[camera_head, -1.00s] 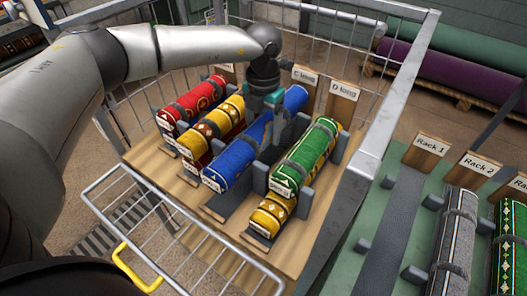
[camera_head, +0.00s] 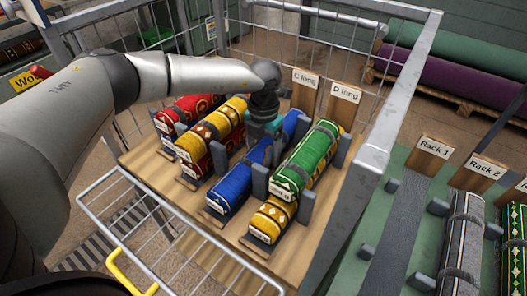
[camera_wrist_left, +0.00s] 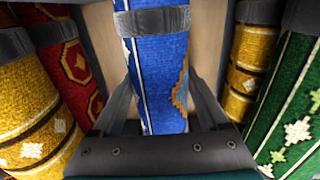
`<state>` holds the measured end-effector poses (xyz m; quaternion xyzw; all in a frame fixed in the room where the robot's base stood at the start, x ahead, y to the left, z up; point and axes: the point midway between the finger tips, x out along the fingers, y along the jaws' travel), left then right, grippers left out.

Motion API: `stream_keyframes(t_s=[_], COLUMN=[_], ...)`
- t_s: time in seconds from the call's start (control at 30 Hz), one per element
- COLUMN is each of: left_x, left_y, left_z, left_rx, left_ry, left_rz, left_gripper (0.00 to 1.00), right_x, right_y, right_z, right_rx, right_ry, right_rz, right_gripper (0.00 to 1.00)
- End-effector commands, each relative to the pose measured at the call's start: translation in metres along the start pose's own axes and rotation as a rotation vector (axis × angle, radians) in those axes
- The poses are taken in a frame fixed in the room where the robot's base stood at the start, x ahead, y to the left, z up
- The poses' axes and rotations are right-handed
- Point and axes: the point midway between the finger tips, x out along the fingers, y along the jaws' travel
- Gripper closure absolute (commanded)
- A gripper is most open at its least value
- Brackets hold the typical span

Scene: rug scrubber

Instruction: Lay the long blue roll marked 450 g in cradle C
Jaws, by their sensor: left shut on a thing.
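The long blue roll (camera_head: 236,183) lies lengthwise along cradle C, behind whose far end stands the sign "C long" (camera_head: 306,77). Its near end is low, by the front of the cradle; I cannot tell whether it rests fully on the cradle. Its weight label is too small to read. My left gripper (camera_head: 265,132) reaches down from above and is shut on the roll toward its far half. In the left wrist view the blue roll (camera_wrist_left: 160,85) runs between my two fingers, with a grey band across it. My right gripper is out of view.
Beside it, a green roll (camera_head: 310,155) lies close on the right above a yellow roll (camera_head: 268,222). Another yellow roll (camera_head: 215,128) and red rolls (camera_head: 190,108) lie on the left. Wire mesh sides and a metal post (camera_head: 365,165) enclose the cart. Racks with signs (camera_head: 435,147) stand to the right.

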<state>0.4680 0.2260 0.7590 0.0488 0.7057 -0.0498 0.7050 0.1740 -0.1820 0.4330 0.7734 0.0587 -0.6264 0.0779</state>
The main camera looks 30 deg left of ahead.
Motion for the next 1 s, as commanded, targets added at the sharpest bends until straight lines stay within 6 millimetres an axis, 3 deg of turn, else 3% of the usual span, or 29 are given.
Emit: stream_keyframes(t_s=[0.17,0.2,0.37,0.73,1.0], left_x=[0.003,0.003,0.003,-0.002,-0.031], left_y=[0.0,0.0,0.0,0.0,0.0], left_z=[0.001,0.0,0.0,0.0,0.0], left_rx=[0.0,0.0,0.0,0.0,-0.001], left_ry=[-0.002,0.0,0.0,-0.001,-0.001], left_rz=[-0.001,0.0,0.0,0.0,0.001], left_gripper=[1.0,0.19,0.01,0.0,0.0], right_x=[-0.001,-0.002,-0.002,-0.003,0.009], right_y=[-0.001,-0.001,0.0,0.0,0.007], right_z=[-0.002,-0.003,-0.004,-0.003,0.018], right_rx=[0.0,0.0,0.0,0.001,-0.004], right_ry=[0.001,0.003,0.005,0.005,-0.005], right_rz=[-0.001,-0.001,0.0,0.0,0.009], right_gripper=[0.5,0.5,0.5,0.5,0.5])
